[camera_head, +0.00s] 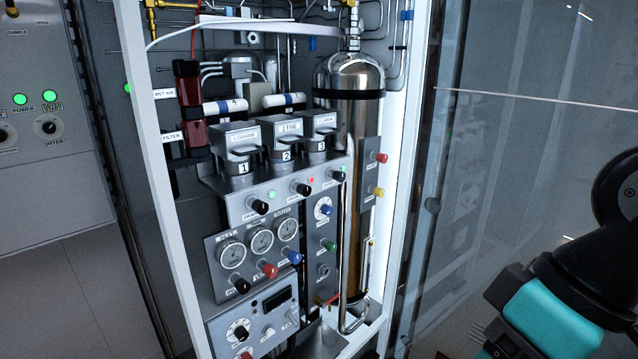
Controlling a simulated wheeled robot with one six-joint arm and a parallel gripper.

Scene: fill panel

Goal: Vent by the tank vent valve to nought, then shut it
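The tall steel tank (352,78) stands upright in the right half of a white-framed cabinet. A narrow grey plate (368,178) beside it carries a red knob (381,157) above a yellow knob (379,191); their labels are too small to read. I cannot tell which knob is the tank vent valve or whether it is open. Three round gauges (261,240) sit on the lower left panel, their needles too small to read. My arm shows at the lower right, well apart from the cabinet. My gripper's fingers are not visible.
Three numbered grey units (283,145) stand above a row of black knobs. A middle plate holds blue and green knobs (329,245). The cabinet's white post (408,90) and a glass panel (500,200) stand on the right, towards my arm.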

